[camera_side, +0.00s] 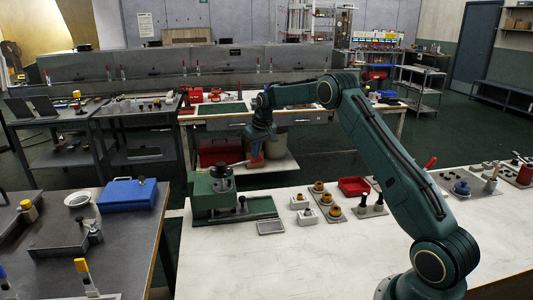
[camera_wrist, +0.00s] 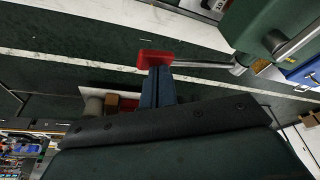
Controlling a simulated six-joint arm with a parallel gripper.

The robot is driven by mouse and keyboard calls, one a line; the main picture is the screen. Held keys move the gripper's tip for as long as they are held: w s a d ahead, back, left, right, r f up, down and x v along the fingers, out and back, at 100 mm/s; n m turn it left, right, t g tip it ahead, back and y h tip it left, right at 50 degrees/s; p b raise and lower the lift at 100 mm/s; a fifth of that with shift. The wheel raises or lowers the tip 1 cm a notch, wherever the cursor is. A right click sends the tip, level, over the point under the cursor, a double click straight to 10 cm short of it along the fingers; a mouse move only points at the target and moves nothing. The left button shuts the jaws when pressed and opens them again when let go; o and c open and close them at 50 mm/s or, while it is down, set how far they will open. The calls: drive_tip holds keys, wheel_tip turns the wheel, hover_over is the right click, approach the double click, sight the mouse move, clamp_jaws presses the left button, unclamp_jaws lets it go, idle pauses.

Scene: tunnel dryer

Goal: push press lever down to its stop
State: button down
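The green press (camera_side: 212,195) stands on its base plate at the left end of the white table. Its silver lever (camera_side: 237,164) sticks out to the right, rising slightly toward its outer end. In the wrist view the lever rod (camera_wrist: 205,65) runs from the press body to a red knob (camera_wrist: 153,58). My gripper (camera_side: 257,140) points down over the lever's outer end. In the wrist view its blue fingers (camera_wrist: 158,85) look closed together, with their tips at the knob. I cannot tell whether they touch it.
Small blocks with yellowish parts (camera_side: 318,188) and a red tray (camera_side: 353,186) sit right of the press. A blue box (camera_side: 127,195) lies on the dark table at left. A gap separates the white table from the bench behind.

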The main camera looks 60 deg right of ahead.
sight(257, 159)
drive_tip(key=shift+f, duration=2.8)
idle(1.0)
drive_tip(key=shift+r, duration=0.2)
drive_tip(key=shift+r, duration=5.2)
drive_tip(key=shift+r, duration=2)
drive_tip(key=shift+a+r, duration=0.1)
